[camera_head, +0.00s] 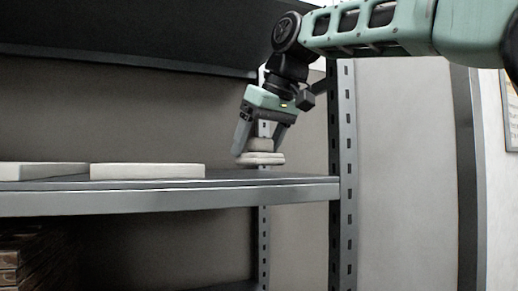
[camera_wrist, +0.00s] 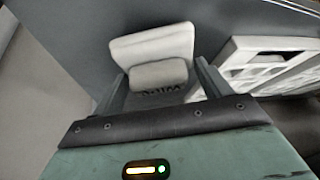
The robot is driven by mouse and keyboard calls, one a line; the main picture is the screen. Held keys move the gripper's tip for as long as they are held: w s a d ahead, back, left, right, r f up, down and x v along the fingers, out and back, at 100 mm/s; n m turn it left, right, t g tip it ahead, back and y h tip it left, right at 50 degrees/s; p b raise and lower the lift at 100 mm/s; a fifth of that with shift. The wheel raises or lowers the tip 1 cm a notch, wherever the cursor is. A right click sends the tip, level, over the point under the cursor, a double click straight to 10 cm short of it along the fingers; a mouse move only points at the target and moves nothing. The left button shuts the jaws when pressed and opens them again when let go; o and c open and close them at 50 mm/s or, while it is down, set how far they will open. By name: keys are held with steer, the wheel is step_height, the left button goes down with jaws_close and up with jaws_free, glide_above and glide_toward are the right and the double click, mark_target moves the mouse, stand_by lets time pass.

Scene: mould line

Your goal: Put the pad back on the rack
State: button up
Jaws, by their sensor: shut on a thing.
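The pad (camera_head: 261,158) is a pale, rounded block with a wider flat base and a narrower raised part on top. It is at the right end of the rack's grey shelf (camera_head: 300,187), and it looks upright. I cannot tell whether its base touches the shelf. My gripper (camera_head: 261,148) reaches down from above and is shut on the pad's raised part. In the wrist view the pad (camera_wrist: 152,45) shows between the two fingers, its wide base beyond them.
Pale flat slabs lie on the shelf to the left, one near the middle (camera_head: 147,171) and one at the far left (camera_head: 40,171). A pale slotted panel (camera_wrist: 265,62) is right of the pad in the wrist view. A perforated post (camera_head: 342,130) stands close right of my gripper. A dark upper shelf (camera_head: 130,35) hangs above.

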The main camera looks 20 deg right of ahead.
steer(key=shift+s+d+f, duration=0.1)
steer(key=shift+s+f, duration=0.05)
steer(key=shift+f, duration=1.1)
steer(key=o, duration=0.9)
steer(key=v, duration=1.2)
